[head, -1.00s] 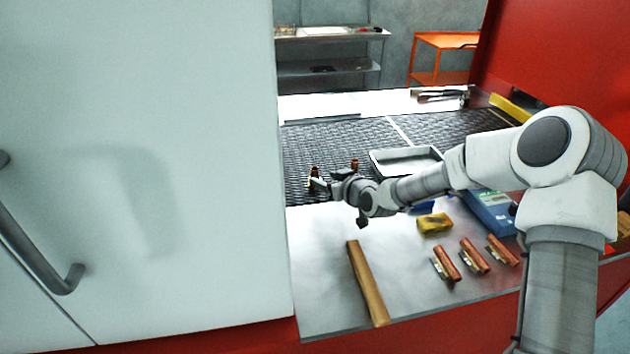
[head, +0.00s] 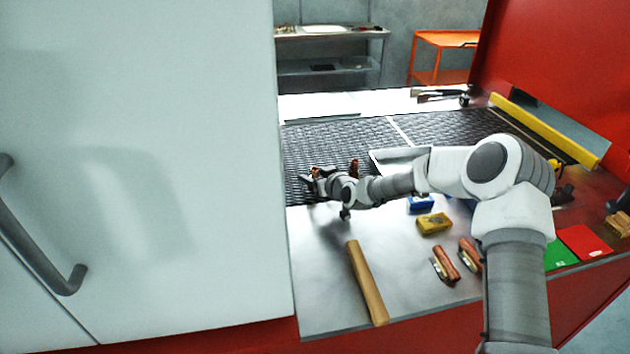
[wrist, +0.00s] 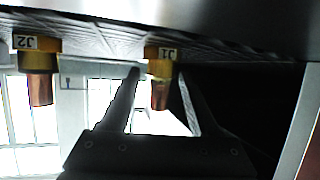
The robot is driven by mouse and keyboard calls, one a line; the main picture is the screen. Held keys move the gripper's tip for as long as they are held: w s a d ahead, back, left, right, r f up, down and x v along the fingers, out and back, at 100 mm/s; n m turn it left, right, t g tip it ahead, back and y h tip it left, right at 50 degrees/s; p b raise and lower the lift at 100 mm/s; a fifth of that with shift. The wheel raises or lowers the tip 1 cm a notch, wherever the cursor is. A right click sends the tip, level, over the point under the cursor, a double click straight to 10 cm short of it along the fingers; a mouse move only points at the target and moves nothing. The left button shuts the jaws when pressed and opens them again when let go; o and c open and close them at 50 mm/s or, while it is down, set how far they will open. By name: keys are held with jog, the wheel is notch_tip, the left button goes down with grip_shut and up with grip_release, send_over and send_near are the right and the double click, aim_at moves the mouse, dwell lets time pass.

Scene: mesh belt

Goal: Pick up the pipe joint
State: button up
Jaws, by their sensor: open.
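Two upright copper pipe joints with brass collars stand on the dark mesh belt (head: 350,137). The left one, labelled J1 in the wrist view (wrist: 161,88), shows small in the head view (head: 315,172), partly hidden by my gripper (head: 311,177). The other, labelled J2 (wrist: 38,80), stands to its right in the head view (head: 354,166). The wrist view is upside down. There my gripper's fingers (wrist: 160,75) are open, one on each side of J1, with dark gaps at the sides. I cannot tell whether either finger touches it.
A grey tray (head: 385,155) lies on the belt behind my arm. On the metal ledge are a wooden bar (head: 366,283), a yellow block (head: 434,223), a blue box (head: 420,204) and copper pieces (head: 446,264). A white cabinet door (head: 150,120) fills the left side.

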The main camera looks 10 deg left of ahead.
jog(key=shift+c, duration=0.4)
grip_shut()
jog(key=shift+f, duration=0.1)
jog(key=shift+r, duration=0.45)
jog(key=r, duration=0.2)
jog(key=d+r, duration=0.1)
jog(key=r, duration=0.1)
jog(key=d+r, duration=0.6)
jog(key=d, duration=0.4)
jog(key=shift+s+d+r, duration=0.2)
jog(key=shift+s+d, duration=0.1)
jog(key=shift+d, duration=0.05)
